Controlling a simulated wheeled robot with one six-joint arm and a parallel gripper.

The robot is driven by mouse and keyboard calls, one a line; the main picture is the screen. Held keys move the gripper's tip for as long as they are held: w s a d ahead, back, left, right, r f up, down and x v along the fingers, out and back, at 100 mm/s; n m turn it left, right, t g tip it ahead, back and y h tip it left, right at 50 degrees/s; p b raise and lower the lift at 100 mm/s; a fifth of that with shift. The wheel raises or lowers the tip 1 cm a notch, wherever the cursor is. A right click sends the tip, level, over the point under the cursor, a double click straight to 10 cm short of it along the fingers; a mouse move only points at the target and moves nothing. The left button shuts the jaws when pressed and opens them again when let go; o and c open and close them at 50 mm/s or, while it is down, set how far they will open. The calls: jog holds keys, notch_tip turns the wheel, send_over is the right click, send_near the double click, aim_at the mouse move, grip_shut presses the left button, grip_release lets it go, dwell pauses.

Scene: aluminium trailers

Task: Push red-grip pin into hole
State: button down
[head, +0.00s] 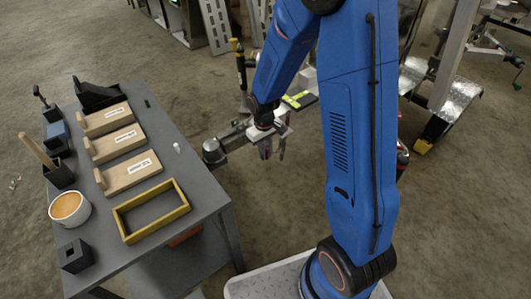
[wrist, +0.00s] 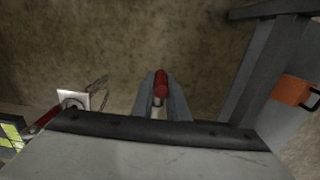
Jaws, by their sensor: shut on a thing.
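My gripper (wrist: 160,98) is shut on the red-grip pin (wrist: 161,84). The red grip sits between the two grey fingers in the wrist view, with a paler part of the pin just below it. In the head view, my gripper (head: 272,147) hangs at the end of the blue arm, to the right of the table and clear of it. A grey metal fitting (head: 214,150) lies just left of the gripper. Whether the pin touches anything is unclear. I cannot make out the hole in either view.
The grey table (head: 165,120) at left holds several wooden blocks, a yellow wooden frame (head: 152,210), a white bowl (head: 70,208) and dark holders. An orange bin (wrist: 294,90) is under it.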

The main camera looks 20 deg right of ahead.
jog(key=shift+w+a, duration=0.3)
jog(key=shift+w, duration=0.6)
jog(key=shift+w+a, duration=0.25)
jog(key=shift+w, duration=0.65)
jog(key=shift+w+a, duration=0.3)
jog(key=shift+w, duration=0.6)
jog(key=w+a, duration=0.2)
jog(key=w, duration=0.6)
jog(key=shift+a, duration=0.35)
dwell(3.1)
jog(key=c, duration=1.6)
grip_release()
jog(key=shift+w, duration=0.15)
jog(key=shift+c, duration=0.2)
jog(key=shift+r, duration=0.2)
